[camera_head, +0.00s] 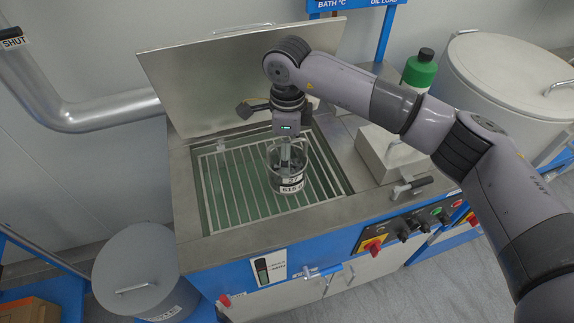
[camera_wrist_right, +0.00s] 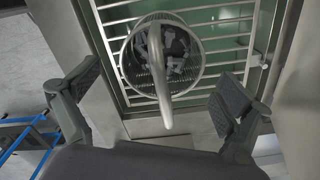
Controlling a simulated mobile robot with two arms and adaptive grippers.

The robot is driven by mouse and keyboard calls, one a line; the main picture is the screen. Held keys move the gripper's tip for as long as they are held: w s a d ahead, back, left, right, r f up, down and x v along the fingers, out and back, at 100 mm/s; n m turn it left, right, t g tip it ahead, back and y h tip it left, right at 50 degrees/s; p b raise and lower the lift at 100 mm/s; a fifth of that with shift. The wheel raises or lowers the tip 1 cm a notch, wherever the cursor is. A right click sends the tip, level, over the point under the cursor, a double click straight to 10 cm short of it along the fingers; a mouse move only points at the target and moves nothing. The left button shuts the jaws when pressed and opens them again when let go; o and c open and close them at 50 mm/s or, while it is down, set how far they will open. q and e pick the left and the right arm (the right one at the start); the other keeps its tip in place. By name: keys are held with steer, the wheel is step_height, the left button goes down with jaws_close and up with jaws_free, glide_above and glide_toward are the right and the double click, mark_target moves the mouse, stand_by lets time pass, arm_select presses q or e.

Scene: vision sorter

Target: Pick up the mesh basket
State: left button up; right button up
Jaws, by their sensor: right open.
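The mesh basket (camera_head: 287,184) is round with a label on its front. It stands upright on the slatted rack (camera_head: 228,190) inside the open tank. In the right wrist view the basket (camera_wrist_right: 127,66) holds several small grey parts, and its arched handle (camera_wrist_right: 166,95) rises toward the camera. My right gripper (camera_head: 283,116) is over the basket, pointing down. In the right wrist view its fingers are spread wide on either side of the handle and touch nothing I can make out. The gripper partly hides the basket's top in the head view. My left gripper is not in view.
The tank's raised lid (camera_head: 205,75) stands close behind my right gripper. A control panel with knobs (camera_head: 405,234) is on the tank's front. A grey lidded bin (camera_head: 135,265) stands front left.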

mark_target(299, 160)
step_height(299, 160, down, 4)
steer(key=shift+w+r+p, duration=0.1)
steer(key=shift+r+p, duration=0.15)
steer(key=shift+p, duration=0.5)
steer(key=shift+f, duration=0.25)
steer(key=shift+c, duration=0.3)
steer(key=shift+w, duration=0.1)
steer(key=c, duration=1.7)
steer(key=shift+a+r, duration=0.1)
steer(key=shift+c, duration=0.5)
